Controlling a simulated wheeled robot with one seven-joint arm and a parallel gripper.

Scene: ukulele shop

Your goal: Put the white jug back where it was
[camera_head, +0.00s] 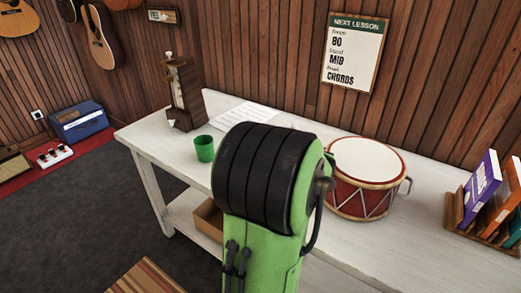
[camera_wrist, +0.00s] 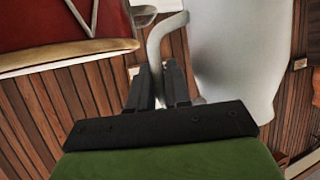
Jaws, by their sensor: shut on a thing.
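The white jug (camera_wrist: 240,50) fills the upper right of the wrist view, partly cut off by the frame edge. Its handle (camera_wrist: 154,45) runs down to between the two dark fingers of my gripper (camera_wrist: 157,68). My gripper is shut on the handle. In the head view my green and black arm hides both the jug and the gripper. I cannot tell whether the jug's base touches the table.
A red drum (camera_head: 366,178) stands on the white table (camera_head: 410,240); in the wrist view the drum (camera_wrist: 50,25) is close left of the jug. A green cup (camera_head: 204,148), metronome (camera_head: 184,93), paper (camera_head: 245,112) and book rack (camera_head: 455,210) are also there. The front right tabletop is clear.

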